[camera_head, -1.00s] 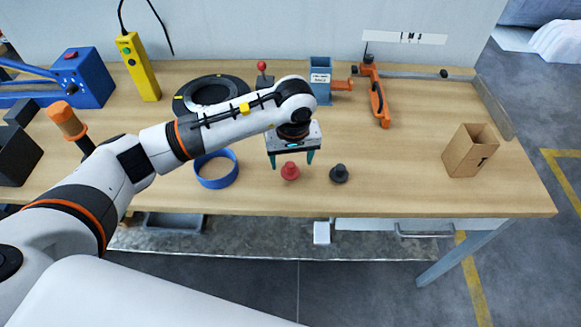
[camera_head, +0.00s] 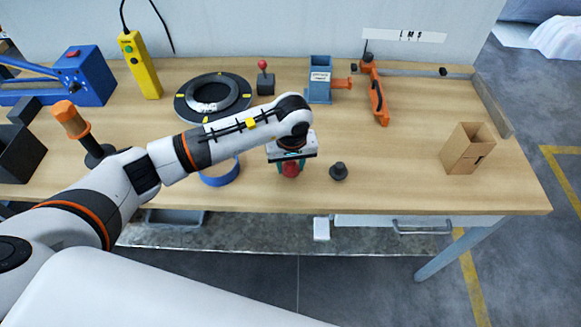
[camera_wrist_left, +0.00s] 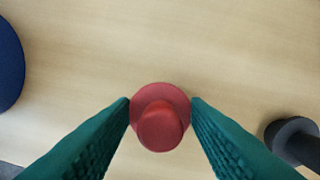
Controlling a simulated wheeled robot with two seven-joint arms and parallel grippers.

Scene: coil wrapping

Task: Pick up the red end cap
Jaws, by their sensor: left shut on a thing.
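The red end cap (camera_head: 290,170) stands on the wooden table near its front edge. It also shows in the left wrist view (camera_wrist_left: 160,117), a round red flange with a knob, between the two green fingers. My left gripper (camera_head: 291,166) is lowered over the cap and shut on it, with a fingertip against each side of the flange in the left wrist view (camera_wrist_left: 160,108). The cap appears to be still on the table. My right gripper is not in view.
A dark end cap (camera_head: 338,171) stands just right of the red one. A blue ring (camera_head: 221,175) lies to the left, partly behind my arm. A black ring (camera_head: 213,97) lies farther back. A cardboard box (camera_head: 467,149) stands at the right, with clear table before it.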

